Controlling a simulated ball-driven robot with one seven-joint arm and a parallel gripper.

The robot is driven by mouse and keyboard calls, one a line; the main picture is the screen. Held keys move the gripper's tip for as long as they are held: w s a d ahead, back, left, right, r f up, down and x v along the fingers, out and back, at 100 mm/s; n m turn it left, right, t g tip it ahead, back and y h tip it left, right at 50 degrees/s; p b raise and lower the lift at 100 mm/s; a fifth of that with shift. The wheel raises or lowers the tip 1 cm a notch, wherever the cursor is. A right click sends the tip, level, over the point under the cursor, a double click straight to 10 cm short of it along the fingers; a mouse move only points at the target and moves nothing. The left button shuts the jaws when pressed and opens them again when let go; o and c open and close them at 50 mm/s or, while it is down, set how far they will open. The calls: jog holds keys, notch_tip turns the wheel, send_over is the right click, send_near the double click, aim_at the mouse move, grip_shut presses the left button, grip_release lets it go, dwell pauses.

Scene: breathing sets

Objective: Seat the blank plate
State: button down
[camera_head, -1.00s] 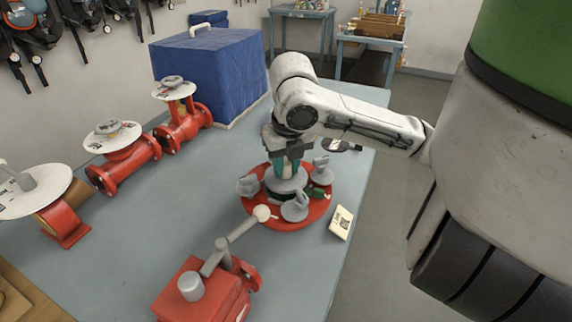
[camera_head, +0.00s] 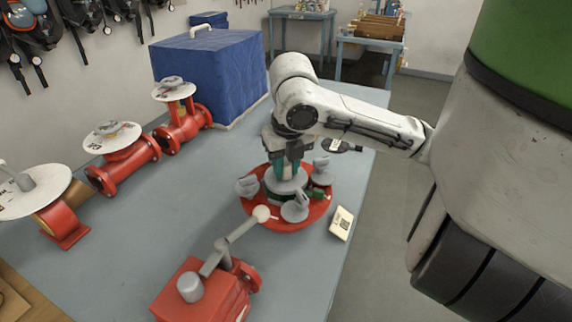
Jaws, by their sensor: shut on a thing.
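My gripper (camera_head: 288,170) is over the middle of a round red flange (camera_head: 258,211) on the table. It is shut on a grey piece, which looks like the blank plate (camera_head: 284,188), a round disc low over the flange's centre. I cannot tell whether the disc touches the seat beneath it. Several grey clamps stand around it on the red rim: one at the left (camera_head: 247,186), one at the front (camera_head: 294,212) and one at the right (camera_head: 321,174). The fingertips and the disc's back edge are partly hidden.
A red valve with a grey lever (camera_head: 238,235) stands in front, its pale knob close to the flange. A white card (camera_head: 341,223) lies at the table's right edge. A dark tool (camera_head: 341,146) lies behind. Red pipe fittings (camera_head: 124,168) and a blue covered box (camera_head: 208,80) stand left and behind.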

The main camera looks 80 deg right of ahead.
aim_at(289, 180)
jog(key=shift+f+b, duration=1.1)
jog(key=c, duration=0.8)
grip_release()
jog(key=shift+r, duration=0.1)
jog(key=r, duration=0.3)
jog(key=a+r, duration=0.1)
jog(key=r, duration=0.3)
jog(key=r+p, duration=0.1)
jog(key=r, duration=0.2)
jog(key=shift+s+a+r, duration=0.25)
jog(key=shift+s, duration=0.15)
